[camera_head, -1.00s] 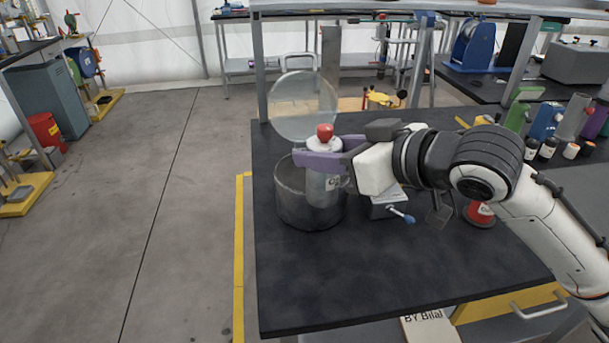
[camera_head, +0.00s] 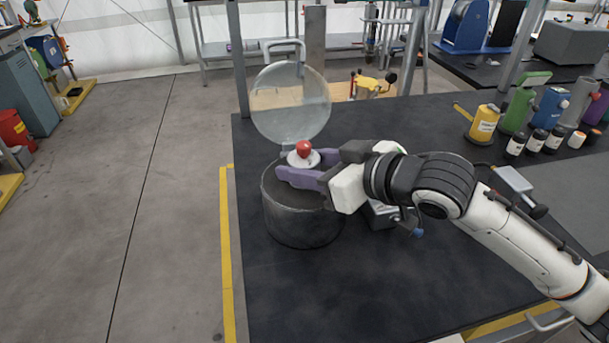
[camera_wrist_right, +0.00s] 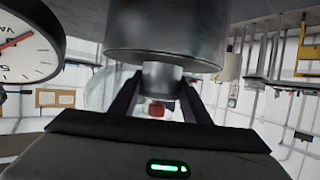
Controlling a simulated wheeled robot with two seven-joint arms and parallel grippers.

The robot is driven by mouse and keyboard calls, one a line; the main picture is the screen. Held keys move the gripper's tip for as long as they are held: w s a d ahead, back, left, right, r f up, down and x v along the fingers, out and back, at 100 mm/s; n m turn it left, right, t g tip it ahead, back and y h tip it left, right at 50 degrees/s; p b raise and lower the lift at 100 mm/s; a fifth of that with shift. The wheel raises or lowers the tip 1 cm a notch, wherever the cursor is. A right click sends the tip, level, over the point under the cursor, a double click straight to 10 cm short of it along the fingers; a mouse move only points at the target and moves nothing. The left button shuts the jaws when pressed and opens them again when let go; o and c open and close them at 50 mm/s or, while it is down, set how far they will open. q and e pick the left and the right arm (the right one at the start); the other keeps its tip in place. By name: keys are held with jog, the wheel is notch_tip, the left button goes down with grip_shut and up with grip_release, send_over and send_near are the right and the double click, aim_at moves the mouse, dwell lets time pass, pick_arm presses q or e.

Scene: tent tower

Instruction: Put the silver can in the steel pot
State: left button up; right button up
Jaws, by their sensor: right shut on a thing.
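The silver can (camera_head: 304,148), with its white top and red knob, stands upright at the mouth of the steel pot (camera_head: 302,226). Most of its body is hidden inside the pot. My right gripper (camera_head: 301,174) is shut on the can near its top, with its purple fingers level with the pot's rim. In the right wrist view, which looks upside down, the pot (camera_wrist_right: 180,32) is at the top, and the can (camera_wrist_right: 162,78) sticks out of it between the fingers (camera_wrist_right: 155,95). Whether the can touches the pot's floor is hidden. My left gripper is out of view.
The pot's round glass lid (camera_head: 290,104) stands open behind the can. A grey box with a blue knob (camera_head: 382,214) sits right of the pot, partly under my arm. Bottles and a yellow canister (camera_head: 484,124) stand at the right. The dark tabletop (camera_head: 330,290) in front is clear.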

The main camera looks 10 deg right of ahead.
notch_tip(320, 180, down, 2)
jog(key=shift+f, duration=0.1)
jog(key=o, duration=1.5)
jog(key=shift+f, duration=0.1)
jog(key=shift+c, duration=0.2)
jog(key=p+v, duration=0.1)
jog(key=v, duration=1.1)
